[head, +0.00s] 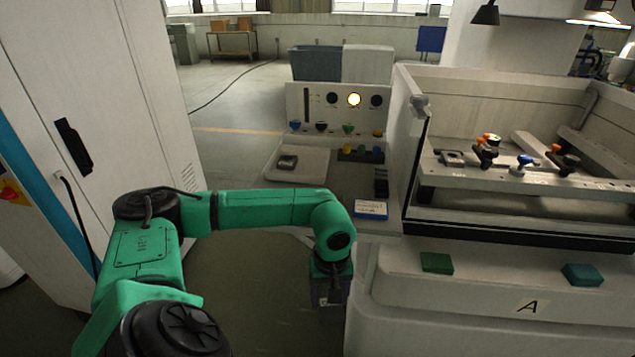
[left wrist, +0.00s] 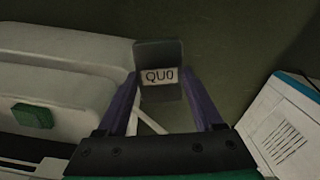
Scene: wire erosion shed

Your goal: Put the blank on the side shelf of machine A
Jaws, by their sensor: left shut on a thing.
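My left gripper (head: 330,290) hangs low in front of machine A (head: 480,310), beside the left end of its front and below the side shelf. In the left wrist view its two purple fingers (left wrist: 156,105) are shut on the blank (left wrist: 160,60), a dark grey block with a white label reading QU0. In the head view the blank is hard to make out. The side shelf (head: 345,205) is the grey surface left of the tank, above and behind the gripper. My right gripper is not in view.
On the shelf are a pale tray (head: 312,165) with a metal block (head: 287,162), a blue-edged card (head: 371,209), a dark upright item (head: 381,182) and a control panel (head: 345,108). A tall white cabinet (head: 110,90) stands left. The tank (head: 520,205) is right.

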